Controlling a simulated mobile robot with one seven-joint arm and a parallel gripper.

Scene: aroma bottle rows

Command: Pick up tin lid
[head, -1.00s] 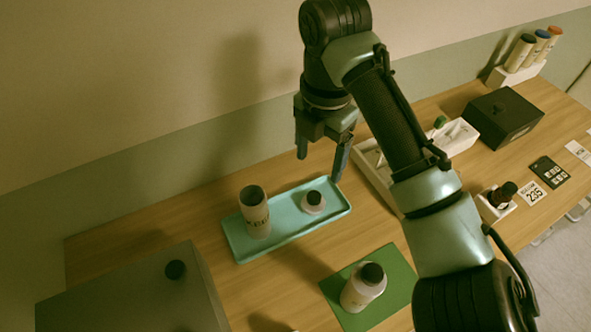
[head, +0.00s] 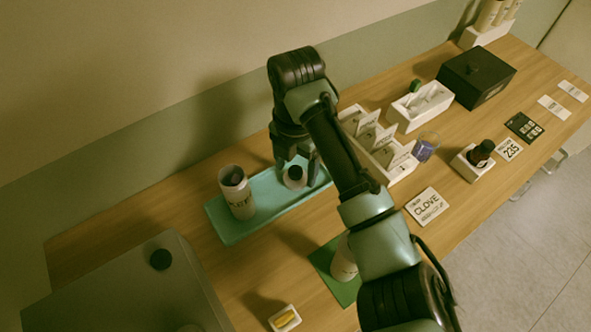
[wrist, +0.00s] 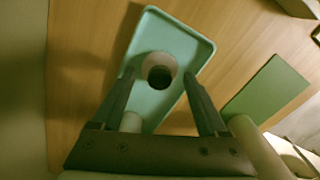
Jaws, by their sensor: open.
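The tin lid (head: 295,183), a pale disc with a dark round knob, lies on the teal tray (head: 258,227). It also shows in the wrist view (wrist: 148,62), between the fingertips as seen from there. My gripper (head: 297,171) is open and points down over the lid, one finger on each side. In the wrist view my gripper (wrist: 158,76) holds nothing. I cannot tell whether the fingers touch the lid. The open pale tin (head: 238,198) stands upright on the same tray, left of the lid.
A pale bottle (head: 343,262) on a green mat (head: 321,257) is partly hidden by my arm. A grey box (head: 110,290) stands at the left front. A white card rack (head: 400,163) and a purple-filled glass (head: 424,149) are to the right. The wall is close behind.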

